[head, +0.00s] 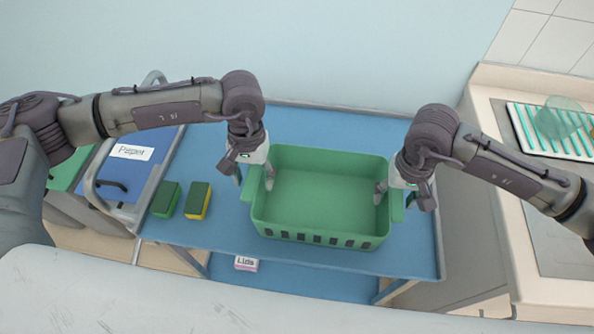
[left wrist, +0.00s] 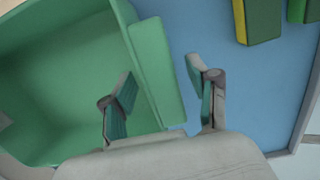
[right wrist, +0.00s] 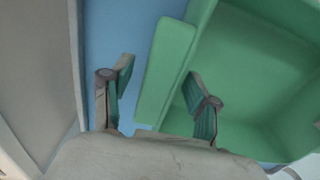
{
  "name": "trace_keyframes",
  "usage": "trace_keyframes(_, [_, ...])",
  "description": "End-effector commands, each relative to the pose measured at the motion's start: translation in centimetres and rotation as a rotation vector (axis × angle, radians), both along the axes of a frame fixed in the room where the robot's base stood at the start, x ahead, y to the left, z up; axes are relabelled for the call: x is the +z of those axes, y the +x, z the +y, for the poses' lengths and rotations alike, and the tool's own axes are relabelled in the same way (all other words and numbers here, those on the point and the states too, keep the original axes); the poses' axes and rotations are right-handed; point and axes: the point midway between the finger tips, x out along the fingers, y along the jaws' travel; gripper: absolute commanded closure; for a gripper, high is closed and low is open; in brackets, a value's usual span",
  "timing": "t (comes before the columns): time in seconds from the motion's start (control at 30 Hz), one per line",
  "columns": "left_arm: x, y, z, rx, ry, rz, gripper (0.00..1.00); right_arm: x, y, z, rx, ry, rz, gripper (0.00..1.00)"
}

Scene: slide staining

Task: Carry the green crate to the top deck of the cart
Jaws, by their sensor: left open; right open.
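The green crate (head: 318,239) is empty and sits upright on the blue top deck of the cart (head: 340,283). My left gripper (head: 254,182) is open at the crate's left end, its fingers on either side of the end rim (left wrist: 157,70). My right gripper (head: 395,196) is open at the crate's right end, its fingers likewise on either side of that rim (right wrist: 165,75). In both wrist views there is a gap between the fingers and the rim. The right wrist view also shows the crate's inside (right wrist: 250,70).
Two sponges, one green (head: 165,199) and one green and yellow (head: 198,201), lie left of the crate. A bin labelled "Paper" (head: 131,152) stands left of the cart. A counter (head: 490,80) with a striped rack (head: 550,128) is at right. A "Lids" box (head: 246,263) shows below the deck.

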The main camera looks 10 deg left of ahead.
Motion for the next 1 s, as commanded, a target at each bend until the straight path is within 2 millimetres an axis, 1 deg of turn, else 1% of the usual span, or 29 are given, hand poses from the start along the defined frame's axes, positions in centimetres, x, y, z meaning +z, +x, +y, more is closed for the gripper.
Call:
trace_keyframes(0.17, [2.7,0.4,0.0,0.000,-0.002,-0.005,0.40,0.0,0.0,0.1,0.001,0.001,0.000,0.40])
trace_keyframes(0.4, [7.8,1.1,0.0,0.001,-0.001,-0.005,0.40,0.0,0.0,0.1,0.001,0.001,0.000,0.40])
trace_keyframes(0.5, [9.5,1.3,0.0,0.001,0.000,-0.004,0.40,0.0,0.0,0.1,0.001,0.002,0.000,0.40])
trace_keyframes(0.6, [10.7,1.4,0.0,0.001,0.001,-0.003,0.40,0.0,0.0,0.1,0.001,0.002,0.000,0.40])
trace_keyframes(0.73, [11.5,1.5,0.0,0.001,0.001,0.000,0.40,0.2,0.0,0.1,0.001,0.002,-0.001,0.40])
trace_keyframes(0.83, [11.6,1.5,0.0,0.001,0.001,0.000,0.40,1.1,0.1,0.1,0.001,0.002,-0.002,0.40])
trace_keyframes(0.97, [11.6,1.5,0.0,0.001,0.001,0.000,0.40,3.4,0.1,0.1,0.002,0.003,-0.006,0.40])
trace_keyframes(1.0, [11.6,1.5,0.0,0.001,0.001,0.000,0.40,4.3,0.1,0.1,0.001,0.003,-0.006,0.40])
